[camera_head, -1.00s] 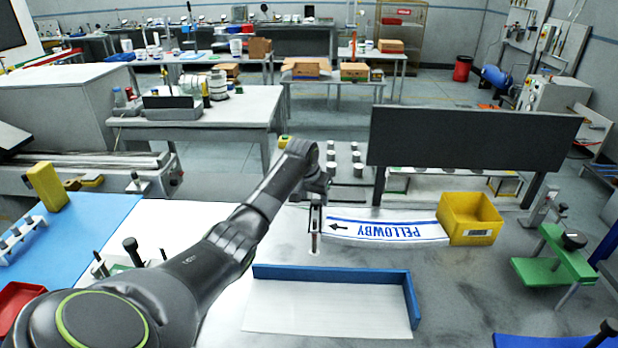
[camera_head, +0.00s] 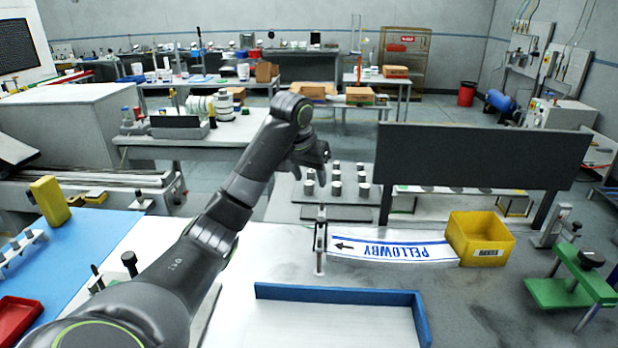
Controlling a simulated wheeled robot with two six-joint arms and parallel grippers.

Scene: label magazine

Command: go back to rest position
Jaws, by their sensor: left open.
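My left arm comes in from the lower left, and its gripper (camera_head: 320,178) hangs in the air in the middle of the view, beyond and above a small upright metal post (camera_head: 320,243). I see nothing held in it. A white label strip (camera_head: 393,249) with blue edges, an arrow and the word PELLOWBY lies between the post and a yellow bin (camera_head: 481,239). The gripper is apart from the strip. My right gripper is not in view.
A blue-edged tray (camera_head: 340,296) lies in front. A dark panel (camera_head: 480,156) stands behind the strip. Several grey cylinders (camera_head: 336,180) stand near the gripper. A green clamp fixture (camera_head: 575,280) is at the right, and a yellow block (camera_head: 50,200) is at the left.

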